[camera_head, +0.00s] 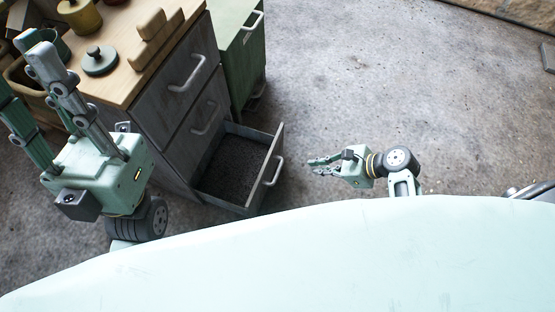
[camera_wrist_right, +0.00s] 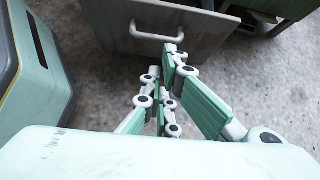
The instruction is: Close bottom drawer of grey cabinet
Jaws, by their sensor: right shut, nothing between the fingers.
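The grey cabinet (camera_head: 160,122) with a wooden top stands at the upper left in the head view. Its bottom drawer (camera_head: 238,168) is pulled out, and its inside looks dark and empty. The drawer's handle (camera_head: 273,172) faces my right gripper (camera_head: 312,165), which is shut and empty, to the right of the drawer and apart from it. In the right wrist view the drawer front with its handle (camera_wrist_right: 157,36) lies beyond the shut fingers (camera_wrist_right: 168,68). My left gripper (camera_head: 42,95) is raised beside the cabinet at the left, its fingers spread apart.
The cabinet's two upper drawers look shut. A green cabinet (camera_head: 240,50) stands behind the grey one. Wooden blocks (camera_head: 155,38), a dark round lidded piece (camera_head: 99,60) and a yellowish pot (camera_head: 80,16) are on the wooden top. The concrete floor (camera_head: 400,80) to the right is clear.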

